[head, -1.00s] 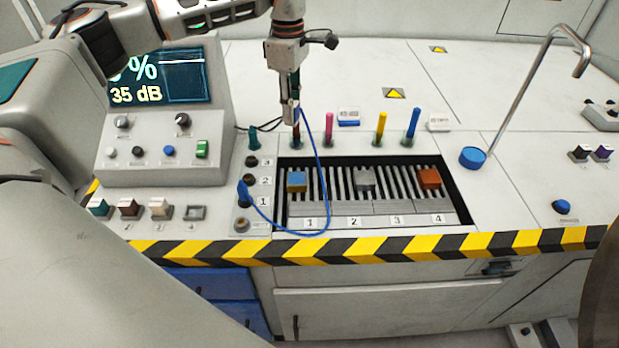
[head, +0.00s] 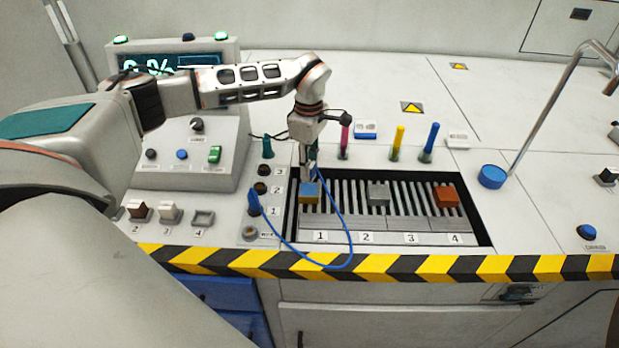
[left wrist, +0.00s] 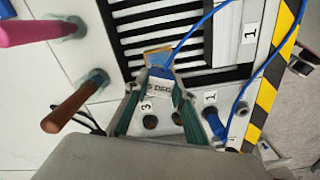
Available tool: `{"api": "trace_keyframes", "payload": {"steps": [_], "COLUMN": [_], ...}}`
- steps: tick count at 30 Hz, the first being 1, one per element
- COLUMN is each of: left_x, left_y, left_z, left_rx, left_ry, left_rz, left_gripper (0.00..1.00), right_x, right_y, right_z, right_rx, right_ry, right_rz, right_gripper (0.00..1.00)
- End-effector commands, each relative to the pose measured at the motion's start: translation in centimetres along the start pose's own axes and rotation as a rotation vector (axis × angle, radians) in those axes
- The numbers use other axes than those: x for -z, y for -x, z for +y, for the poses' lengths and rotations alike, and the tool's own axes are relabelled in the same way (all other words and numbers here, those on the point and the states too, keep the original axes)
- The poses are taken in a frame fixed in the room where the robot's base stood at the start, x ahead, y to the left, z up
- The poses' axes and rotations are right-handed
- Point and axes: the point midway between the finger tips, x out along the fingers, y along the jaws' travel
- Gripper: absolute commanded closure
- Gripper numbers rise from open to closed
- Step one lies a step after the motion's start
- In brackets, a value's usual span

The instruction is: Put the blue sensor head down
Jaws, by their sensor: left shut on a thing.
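The block's tan edge (left wrist: 157,50) shows just beyond the fingertips (left wrist: 158,78). I cannot tell whether the head touches the block. A blue cable (head: 350,240) loops from the held head to the blue plug (head: 254,203) at socket 1. My right gripper is out of view.
The slatted tray (head: 480,225) also holds a grey block (head: 378,194) and an orange block (head: 446,196). Upright pens, pink (head: 345,140), yellow (head: 397,142) and blue (head: 430,140), stand behind it. A control box (head: 190,165) stands left.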

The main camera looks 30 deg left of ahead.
Motion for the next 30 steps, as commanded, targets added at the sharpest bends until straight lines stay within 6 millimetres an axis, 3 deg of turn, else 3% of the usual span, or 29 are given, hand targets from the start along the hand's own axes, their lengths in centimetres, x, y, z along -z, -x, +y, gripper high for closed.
{"api": "trace_keyframes", "payload": {"steps": [10, 23, 24, 25, 30], "left_x": [0.0, 0.0, 0.0, 0.0, 0.0], "left_y": [-4.1, -4.6, -4.6, -4.6, -4.5], "left_z": [0.0, 0.0, 0.0, 0.0, 0.0], "left_rx": [0.002, -0.001, -0.001, -0.001, -0.001], "left_ry": [0.000, 0.000, 0.000, 0.000, 0.000], "left_rz": [0.000, 0.000, 0.000, 0.000, 0.000], "left_gripper": [0.99, 0.99, 0.68, 0.60, 0.59], "right_x": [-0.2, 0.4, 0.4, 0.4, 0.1], "right_y": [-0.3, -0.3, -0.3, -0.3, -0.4], "right_z": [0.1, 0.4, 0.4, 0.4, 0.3], "right_rx": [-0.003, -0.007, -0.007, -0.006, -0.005], "right_ry": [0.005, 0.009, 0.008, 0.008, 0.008], "right_rz": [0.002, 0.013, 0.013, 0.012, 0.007], "right_gripper": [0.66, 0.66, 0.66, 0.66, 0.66]}}
